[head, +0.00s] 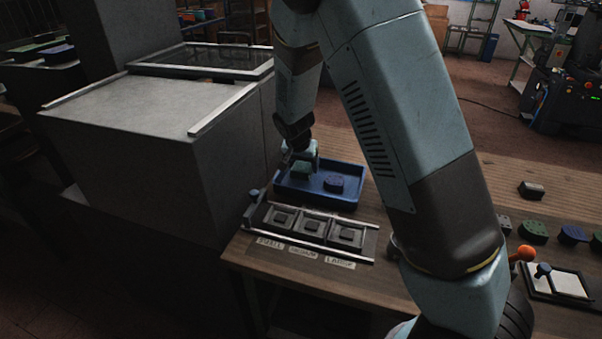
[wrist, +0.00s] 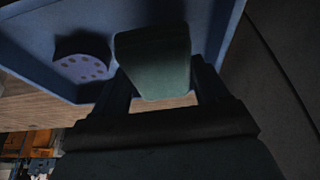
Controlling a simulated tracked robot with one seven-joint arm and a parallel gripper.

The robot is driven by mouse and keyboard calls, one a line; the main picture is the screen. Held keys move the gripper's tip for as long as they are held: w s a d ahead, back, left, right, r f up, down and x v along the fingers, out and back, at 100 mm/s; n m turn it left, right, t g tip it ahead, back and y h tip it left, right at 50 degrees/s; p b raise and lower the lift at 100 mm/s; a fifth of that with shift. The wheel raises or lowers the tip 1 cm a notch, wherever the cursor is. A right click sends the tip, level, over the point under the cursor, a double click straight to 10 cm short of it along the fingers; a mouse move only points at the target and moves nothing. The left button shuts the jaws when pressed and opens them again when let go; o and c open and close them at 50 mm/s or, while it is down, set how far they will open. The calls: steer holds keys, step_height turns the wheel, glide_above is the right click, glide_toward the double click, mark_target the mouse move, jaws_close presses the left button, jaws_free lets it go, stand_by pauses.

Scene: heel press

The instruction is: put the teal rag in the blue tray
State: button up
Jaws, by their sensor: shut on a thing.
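My gripper (head: 300,160) is shut on the teal rag (head: 301,170), which shows as a folded teal-green block between the fingers in the wrist view (wrist: 152,60). The rag is over the left part of the blue tray (head: 348,203); I cannot tell whether it touches the tray floor. The tray's blue wall also shows in the wrist view (wrist: 30,60).
A rack with three labelled square slots (head: 313,228) sits in front of the tray. A large grey box-shaped machine (head: 140,125) stands close on the left. Dark, green and blue pieces (head: 533,230) and an orange-knobbed lever (head: 522,254) are on the table at right.

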steer(key=shift+w+a+f, duration=0.1)
steer(key=shift+w+f, duration=0.1)
steer(key=shift+f, duration=0.1)
step_height(320, 180, down, 3)
steer(key=shift+w+f, duration=0.15)
steer(key=shift+f, duration=0.05)
steer(key=o, duration=1.1)
steer(key=v, duration=1.2)
steer(key=shift+r, duration=0.1)
